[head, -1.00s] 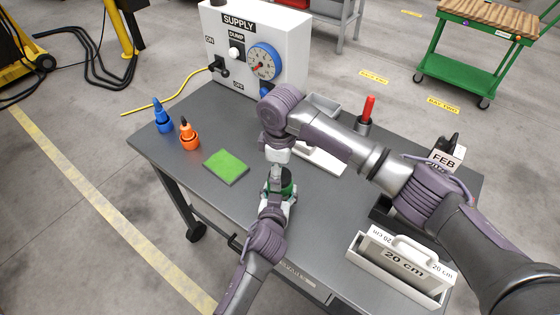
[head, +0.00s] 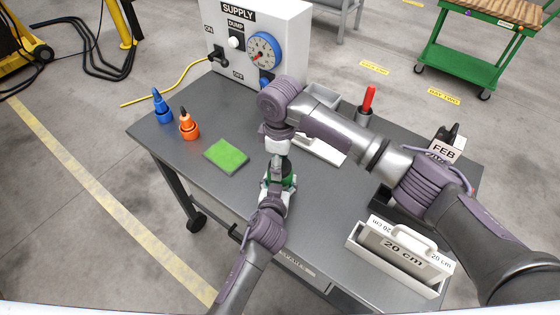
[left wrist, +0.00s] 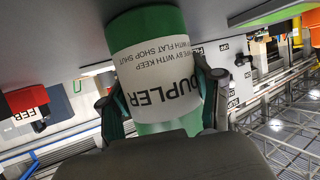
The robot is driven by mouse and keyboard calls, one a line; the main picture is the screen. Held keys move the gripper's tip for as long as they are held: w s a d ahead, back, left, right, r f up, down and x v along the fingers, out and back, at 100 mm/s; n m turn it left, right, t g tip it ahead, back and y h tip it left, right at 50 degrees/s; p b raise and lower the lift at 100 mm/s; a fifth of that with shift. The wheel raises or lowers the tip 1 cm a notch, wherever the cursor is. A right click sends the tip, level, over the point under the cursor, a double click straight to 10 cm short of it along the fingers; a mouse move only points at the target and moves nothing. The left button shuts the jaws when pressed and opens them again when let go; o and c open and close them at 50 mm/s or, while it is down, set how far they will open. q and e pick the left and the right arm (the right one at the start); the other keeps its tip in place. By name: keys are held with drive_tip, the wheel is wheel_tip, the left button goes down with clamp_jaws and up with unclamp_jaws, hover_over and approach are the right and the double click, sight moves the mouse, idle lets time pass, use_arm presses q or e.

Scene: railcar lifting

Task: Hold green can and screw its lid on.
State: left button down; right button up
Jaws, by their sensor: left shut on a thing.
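The green can (head: 289,181) is above the table's front part, below my right wrist. In the left wrist view the can (left wrist: 160,60) is green with a white label, and its lettering appears upside down. My left gripper (head: 272,186) is shut on it, with a finger on each side in the left wrist view (left wrist: 161,100). My right gripper (head: 279,154) points down directly over the can's top. Its fingers look close together, but whether they hold the lid is hidden. I cannot make out the lid.
A green mat (head: 226,154), an orange bottle (head: 188,126) and a blue bottle (head: 162,108) are on the left of the table. The supply box (head: 250,45) stands at the back. A white 20 cm holder (head: 402,262) sits front right. A red-handled tool (head: 369,99) stands behind my right arm.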

drive_tip(key=o, duration=0.3)
wheel_tip(320, 180, up, 12)
idle(0.6)
use_arm(q)
drive_tip(key=shift+c, duration=0.7)
unclamp_jaws()
